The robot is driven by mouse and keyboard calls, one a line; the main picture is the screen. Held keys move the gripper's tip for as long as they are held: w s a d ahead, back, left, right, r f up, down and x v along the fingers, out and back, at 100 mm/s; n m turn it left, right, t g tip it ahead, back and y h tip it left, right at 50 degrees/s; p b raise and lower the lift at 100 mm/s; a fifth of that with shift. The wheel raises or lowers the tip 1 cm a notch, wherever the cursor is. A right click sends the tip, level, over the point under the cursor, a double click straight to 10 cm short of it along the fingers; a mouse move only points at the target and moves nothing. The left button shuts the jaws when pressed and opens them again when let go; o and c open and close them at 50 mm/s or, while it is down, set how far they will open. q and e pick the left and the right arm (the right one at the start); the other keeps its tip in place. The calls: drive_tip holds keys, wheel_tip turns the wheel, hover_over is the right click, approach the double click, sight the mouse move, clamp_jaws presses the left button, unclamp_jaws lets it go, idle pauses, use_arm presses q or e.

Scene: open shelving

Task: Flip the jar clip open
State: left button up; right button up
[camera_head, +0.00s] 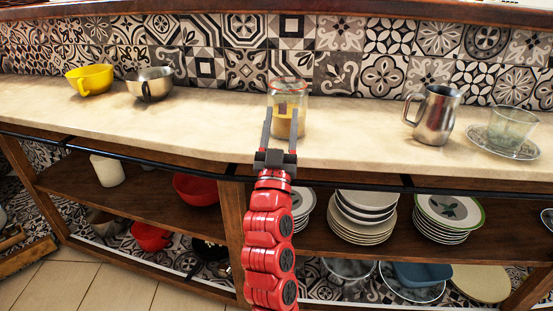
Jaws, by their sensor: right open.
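A clear glass jar (288,92) with pale contents in its lower part stands upright on the beige counter (215,122), near its middle. A reddish-orange ring shows near the jar's top. The clip is too small to make out. My right gripper (281,118) is open, its two grey fingers pointing toward the jar, one on each side of its lower part in the picture. I cannot tell whether the fingers touch the glass. My left gripper is not in view.
A yellow bowl (90,79) and a metal cup (150,84) stand to the left. A steel pitcher (434,114) and a glass (513,123) on a saucer stand to the right. Shelves below hold stacked plates (362,216). Counter beside the jar is clear.

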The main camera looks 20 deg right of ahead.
drive_tip(key=b+v, duration=0.4)
drive_tip(key=v, duration=1.1)
drive_tip(key=shift+s+f, duration=0.2)
drive_tip(key=shift+s, duration=0.1)
drive_tip(key=shift+a, duration=0.1)
